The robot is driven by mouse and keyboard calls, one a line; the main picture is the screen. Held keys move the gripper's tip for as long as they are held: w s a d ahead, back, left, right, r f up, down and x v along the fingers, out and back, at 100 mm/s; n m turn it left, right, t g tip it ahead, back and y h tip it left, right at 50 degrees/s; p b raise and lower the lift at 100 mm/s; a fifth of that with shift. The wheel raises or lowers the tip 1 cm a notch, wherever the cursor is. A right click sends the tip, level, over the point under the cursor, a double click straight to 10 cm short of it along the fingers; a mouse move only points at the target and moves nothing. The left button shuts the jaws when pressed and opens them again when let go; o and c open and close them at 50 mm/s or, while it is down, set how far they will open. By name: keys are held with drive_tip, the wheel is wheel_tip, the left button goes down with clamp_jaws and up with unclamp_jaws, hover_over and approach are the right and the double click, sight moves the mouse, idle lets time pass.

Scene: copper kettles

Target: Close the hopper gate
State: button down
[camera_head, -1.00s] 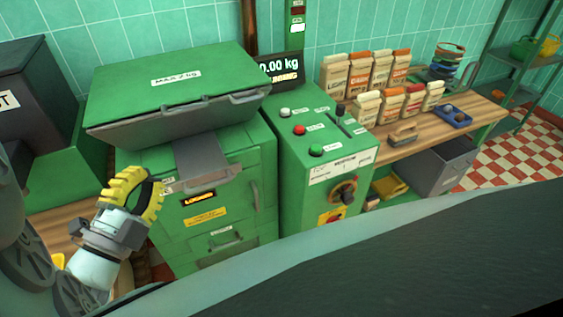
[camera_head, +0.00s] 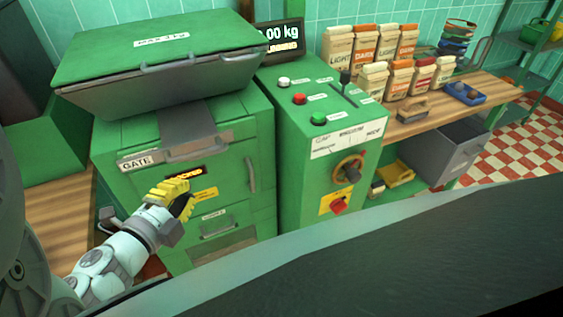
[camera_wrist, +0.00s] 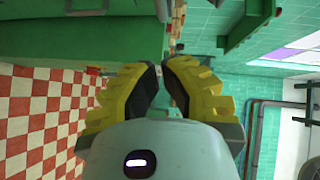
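The hopper (camera_head: 150,90) is a green-lidded bin on top of a green cabinet. Below its front edge a grey gate plate (camera_head: 186,121) sticks out over the cabinet top, with a grey bar handle (camera_head: 198,150) at its front end. A "GATE" label (camera_head: 137,161) is to the left of the handle. My gripper (camera_head: 181,188) has yellow ribbed fingers and is in front of the cabinet, below and left of the handle, apart from it. In the wrist view its fingertips (camera_wrist: 161,66) are nearly together, with nothing seen held between them.
A green control console (camera_head: 325,150) with buttons, a lever and a red knob stands right of the cabinet. A wooden counter (camera_head: 440,112) holds paper bags (camera_head: 400,78). The cabinet front has an upright handle (camera_head: 251,174) and a lower drawer handle (camera_head: 220,230).

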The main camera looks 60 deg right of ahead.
sight(190, 146)
drive_tip(key=w+d+f+p, duration=0.1)
drive_tip(key=w+d, duration=0.3)
drive_tip(key=d, duration=0.4)
drive_tip(key=shift+w+d+f+p, duration=0.25)
drive_tip(key=shift+w+f+p, duration=0.05)
drive_tip(key=shift+w+f, duration=0.1)
drive_tip(key=w+d, duration=0.1)
drive_tip(key=w, duration=0.1)
drive_tip(key=w+d+b, duration=0.1)
drive_tip(key=w, duration=0.1)
drive_tip(key=w+d, duration=0.1)
drive_tip(key=w, duration=0.1)
drive_tip(key=shift+w+d, duration=0.1)
drive_tip(key=shift+d, duration=0.3)
